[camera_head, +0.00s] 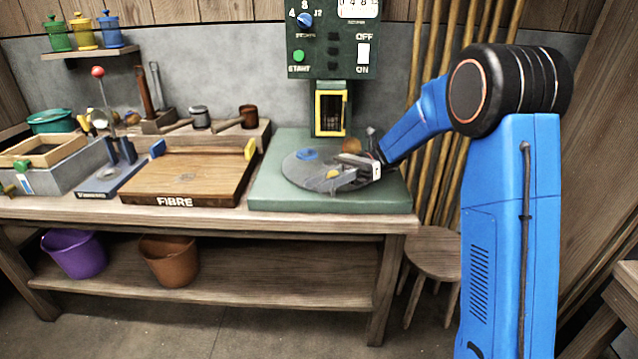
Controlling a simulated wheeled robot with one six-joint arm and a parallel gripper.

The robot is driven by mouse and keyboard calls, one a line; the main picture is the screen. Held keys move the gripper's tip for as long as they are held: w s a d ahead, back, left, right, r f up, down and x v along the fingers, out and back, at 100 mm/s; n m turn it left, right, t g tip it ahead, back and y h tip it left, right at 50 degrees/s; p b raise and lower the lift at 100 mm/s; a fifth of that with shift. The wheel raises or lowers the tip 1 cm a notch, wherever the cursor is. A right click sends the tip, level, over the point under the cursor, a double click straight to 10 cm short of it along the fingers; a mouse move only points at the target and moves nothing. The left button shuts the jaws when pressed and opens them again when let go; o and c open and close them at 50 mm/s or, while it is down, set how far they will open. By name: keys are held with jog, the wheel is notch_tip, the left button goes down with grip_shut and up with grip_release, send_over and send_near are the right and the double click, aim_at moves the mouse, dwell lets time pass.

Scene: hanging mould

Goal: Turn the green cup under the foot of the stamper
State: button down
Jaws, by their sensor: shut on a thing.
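The stamper is a dark green machine (330,60) on the back wall, with a yellow-framed opening (331,112) below its panel. In front of it a round grey turntable (300,177) lies on a green base (275,199). A blue round piece (307,154), a small yellow piece (333,174) and a brown round piece (351,146) show on or at the turntable. I cannot make out a green cup there. My gripper (343,181) reaches in from the right, low over the turntable's front right edge. It is shut on a small part there, mostly hidden by the fingers.
A wooden tray marked FIBRE (190,198) stands left of the green base. A lever press (112,165) and grey box (62,178) are farther left. Green, yellow and blue jars stand on a shelf (95,54). Poles (440,150) lean behind my arm, above a stool (433,245).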

jog(key=shift+d+g, duration=0.3)
dwell(0.4)
jog(key=c, duration=1.4)
grip_release()
jog(key=shift+d, duration=0.15)
